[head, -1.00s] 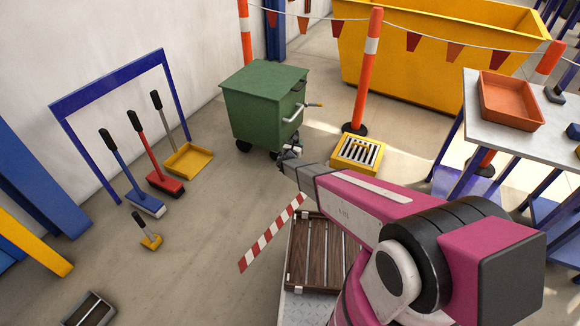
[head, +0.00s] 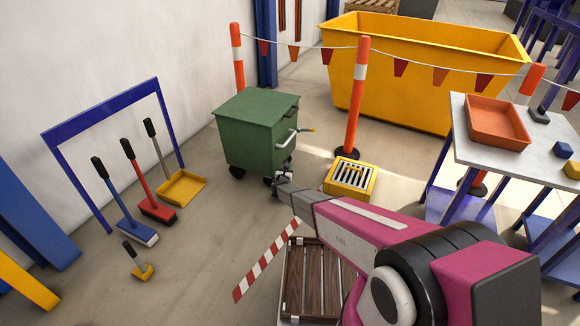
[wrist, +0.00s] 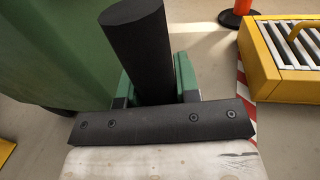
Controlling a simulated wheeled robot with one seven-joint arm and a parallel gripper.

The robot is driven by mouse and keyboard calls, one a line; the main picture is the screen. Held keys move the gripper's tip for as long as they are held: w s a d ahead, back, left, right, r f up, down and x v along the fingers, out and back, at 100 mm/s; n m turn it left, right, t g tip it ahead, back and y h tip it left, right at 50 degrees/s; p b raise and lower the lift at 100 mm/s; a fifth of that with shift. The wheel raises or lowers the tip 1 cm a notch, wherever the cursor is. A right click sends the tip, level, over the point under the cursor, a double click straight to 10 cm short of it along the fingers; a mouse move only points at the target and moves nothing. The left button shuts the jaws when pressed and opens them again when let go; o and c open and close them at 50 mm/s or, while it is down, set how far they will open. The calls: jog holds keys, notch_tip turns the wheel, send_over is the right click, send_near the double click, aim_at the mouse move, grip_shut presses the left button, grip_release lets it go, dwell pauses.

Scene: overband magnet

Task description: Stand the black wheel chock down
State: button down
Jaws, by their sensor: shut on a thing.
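The black wheel chock (wrist: 138,48) is in the wrist view as a dark, smooth piece with a rounded end, leaning slightly left. My gripper (wrist: 156,88) is shut on it, with a green-tipped finger on each side. Its lower part is hidden behind the dark bolted bar of my gripper. In the head view my gripper (head: 282,180) is small, just in front of the green wheeled bin's lower right side. The chock is too small and dark there to make out clearly. I cannot tell whether it touches the floor.
The green bin (head: 252,135) stands close by my gripper. A yellow grated box (head: 350,177) is to its right, near an orange post (head: 357,95). A slatted wooden pallet (head: 312,275) and red-white tape (head: 265,262) lie nearer. Open floor is left, before the brushes (head: 140,205).

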jog(key=w, duration=0.3)
jog(key=w+d, duration=0.1)
jog(key=w, duration=0.1)
jog(key=shift+w, duration=0.45)
jog(key=shift+w+d+f, duration=0.1)
jog(key=shift+w+f, duration=0.55)
jog(key=shift+f, duration=0.2)
jog(key=shift+w+d+f, duration=0.1)
jog(key=shift+w+f, duration=0.5)
jog(key=shift+f, duration=0.35)
jog(key=c, duration=0.8)
grip_release()
jog(key=shift+f, duration=0.1)
jog(key=shift+c, duration=0.2)
